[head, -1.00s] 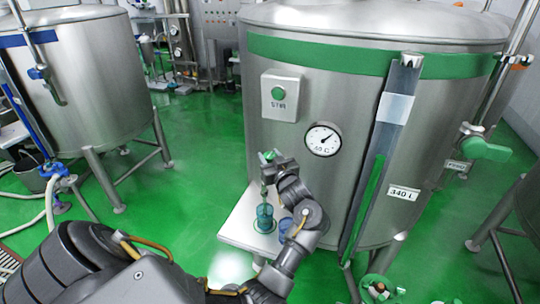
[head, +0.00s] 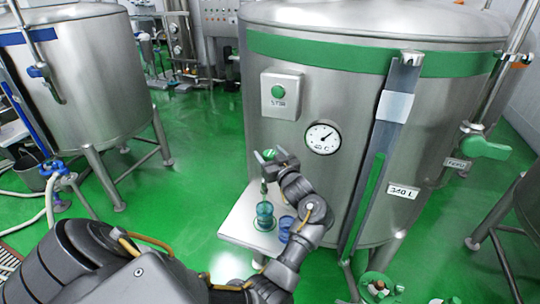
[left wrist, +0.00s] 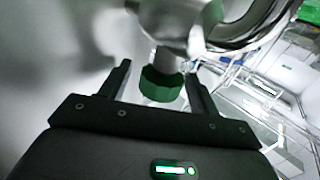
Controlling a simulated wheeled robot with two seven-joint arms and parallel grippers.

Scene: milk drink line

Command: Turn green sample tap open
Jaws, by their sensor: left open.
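The green tap knob (left wrist: 162,86) sits between the two fingers of my left gripper (left wrist: 159,70) in the left wrist view, below a shiny metal valve body (left wrist: 170,25). Gaps show beside the knob, so the fingers are open around it. In the head view my left gripper (head: 266,156) is at the front of the large green-banded tank (head: 350,110), above a small shelf. The green of the tap (head: 270,153) shows only in part there, by the fingers. My right gripper is not in view.
A second blue cup (head: 285,228) is partly behind my left arm. A dial gauge (head: 322,138) and a STIR button box (head: 281,96) are on the tank wall. A green valve handle (head: 485,148) is at right.

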